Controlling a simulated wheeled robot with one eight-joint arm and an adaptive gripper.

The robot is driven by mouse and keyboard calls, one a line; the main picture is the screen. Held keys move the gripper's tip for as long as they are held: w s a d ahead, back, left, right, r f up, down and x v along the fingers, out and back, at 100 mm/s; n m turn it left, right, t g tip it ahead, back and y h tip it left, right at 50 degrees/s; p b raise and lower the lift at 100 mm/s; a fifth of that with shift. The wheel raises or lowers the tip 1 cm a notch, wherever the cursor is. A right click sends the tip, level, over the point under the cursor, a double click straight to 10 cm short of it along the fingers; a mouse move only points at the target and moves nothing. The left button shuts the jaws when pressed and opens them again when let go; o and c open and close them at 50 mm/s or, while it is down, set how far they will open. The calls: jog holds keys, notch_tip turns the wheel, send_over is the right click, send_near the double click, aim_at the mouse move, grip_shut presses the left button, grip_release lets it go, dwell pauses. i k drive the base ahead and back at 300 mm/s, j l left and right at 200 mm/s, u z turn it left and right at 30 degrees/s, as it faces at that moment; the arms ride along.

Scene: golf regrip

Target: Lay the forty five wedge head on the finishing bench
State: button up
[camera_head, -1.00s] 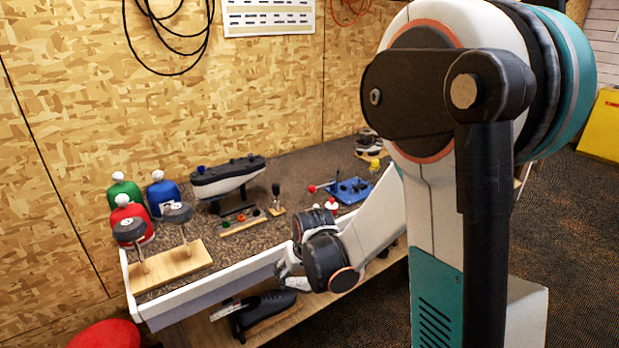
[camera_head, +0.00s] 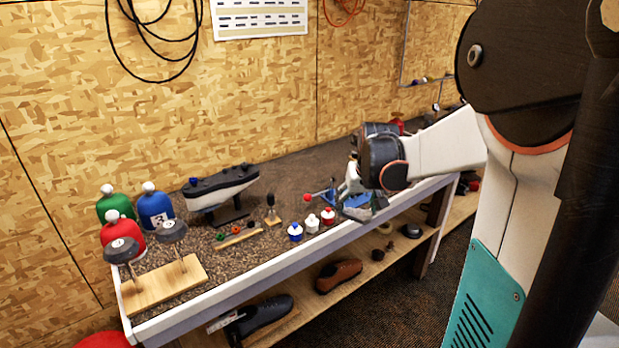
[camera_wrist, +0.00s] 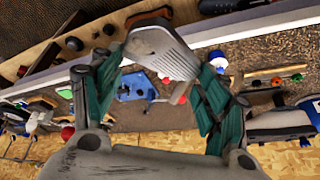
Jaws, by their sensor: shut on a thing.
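The wedge head (camera_wrist: 163,52) is a grey grooved club head in the wrist view, held between the teal fingers of my gripper (camera_wrist: 160,70). My gripper is shut on it; I cannot read any loft number. In the head view my gripper (camera_head: 352,184) is over the right part of the speckled bench (camera_head: 290,180), beside the blue clamp (camera_head: 357,207). My wrist hides part of that area, and the head is hard to make out there. The bench has a pale front rim.
Small blue, white and red bottles (camera_head: 312,223) stand near the front edge. A dark-and-white shoe-like form (camera_head: 222,190) on a stand, large bottles (camera_head: 155,208) and a wooden block with two dark round heads (camera_head: 165,287) stand further left. A lower shelf holds shoes (camera_head: 338,275).

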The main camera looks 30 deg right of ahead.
aim_at(294, 200)
jog(key=i, duration=1.25)
